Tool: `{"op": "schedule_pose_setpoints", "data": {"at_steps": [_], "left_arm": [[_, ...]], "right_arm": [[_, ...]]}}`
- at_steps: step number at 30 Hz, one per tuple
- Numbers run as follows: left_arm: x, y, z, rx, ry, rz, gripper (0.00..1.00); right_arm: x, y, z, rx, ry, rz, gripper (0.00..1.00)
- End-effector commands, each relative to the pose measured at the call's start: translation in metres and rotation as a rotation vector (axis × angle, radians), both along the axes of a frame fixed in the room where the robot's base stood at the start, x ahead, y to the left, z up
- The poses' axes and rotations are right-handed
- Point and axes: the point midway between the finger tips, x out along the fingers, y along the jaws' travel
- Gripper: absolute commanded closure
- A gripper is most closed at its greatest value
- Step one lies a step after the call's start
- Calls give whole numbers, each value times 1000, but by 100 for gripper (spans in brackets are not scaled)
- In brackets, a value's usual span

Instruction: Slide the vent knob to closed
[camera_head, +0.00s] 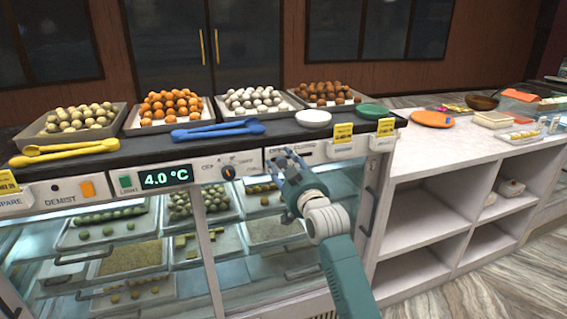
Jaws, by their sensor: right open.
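The vent panel (321,151) is a pale plate on the front of the counter, with small lettering that appears to read open and closed. A short dark strip shows on the panel just right of my gripper. I cannot tell the vent knob apart from it, and my fingers hide part of the panel. My right gripper (285,174) is open, with its fingertips at or just in front of the panel's lower left part. I cannot tell whether they touch anything. My left gripper is not in view.
A round dial (228,172) and a lit 4.0 °C display (165,177) sit left of the panel. Blue tongs (217,130), a white plate (313,117) and sweet trays stand on the counter above. Glass-fronted shelves lie below. White open shelving (440,160) stands at right.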

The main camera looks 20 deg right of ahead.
Motion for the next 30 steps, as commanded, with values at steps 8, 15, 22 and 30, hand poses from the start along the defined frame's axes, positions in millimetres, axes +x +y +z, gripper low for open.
{"op": "schedule_pose_setpoints", "data": {"at_steps": [8,15,22,30], "left_arm": [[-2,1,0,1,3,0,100],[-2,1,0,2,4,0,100],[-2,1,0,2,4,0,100],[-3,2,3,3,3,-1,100]], "right_arm": [[3,0,-1,0,1,0,56],[3,0,0,0,1,0,92],[3,-2,0,-2,-1,0,100],[5,-55,2,-11,-3,-5,100]]}}
